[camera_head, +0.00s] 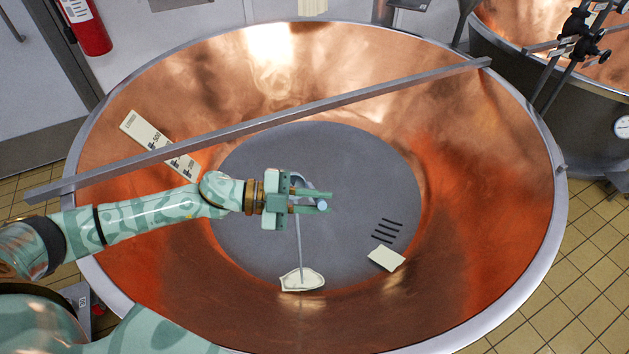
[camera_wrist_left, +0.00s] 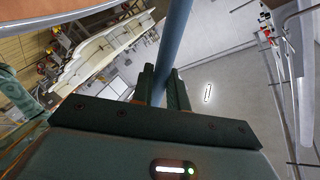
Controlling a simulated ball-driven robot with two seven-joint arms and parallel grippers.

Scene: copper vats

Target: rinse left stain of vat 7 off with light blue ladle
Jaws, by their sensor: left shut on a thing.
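My left gripper (camera_head: 312,203) is shut on the blue-grey handle of the ladle (camera_head: 300,240), over the grey floor of the large copper vat (camera_head: 488,200). The handle (camera_wrist_left: 174,45) also runs between the fingers in the left wrist view. Its upper end is bent near the gripper. Its lower end meets a cream, rimmed shape (camera_head: 302,283) at the near edge of the vat floor; I cannot tell whether this is the ladle's bowl or a stain. Another cream patch (camera_head: 386,259) lies to its right. No vat number is readable. My right gripper is out of view.
A metal bar (camera_head: 290,117) crosses the vat from rim to rim, beyond my left gripper. A cream marked plate (camera_head: 150,136) is on the left wall, partly behind the bar. Black slots (camera_head: 386,231) mark the vat floor. A second vat (camera_head: 510,75) stands at upper right.

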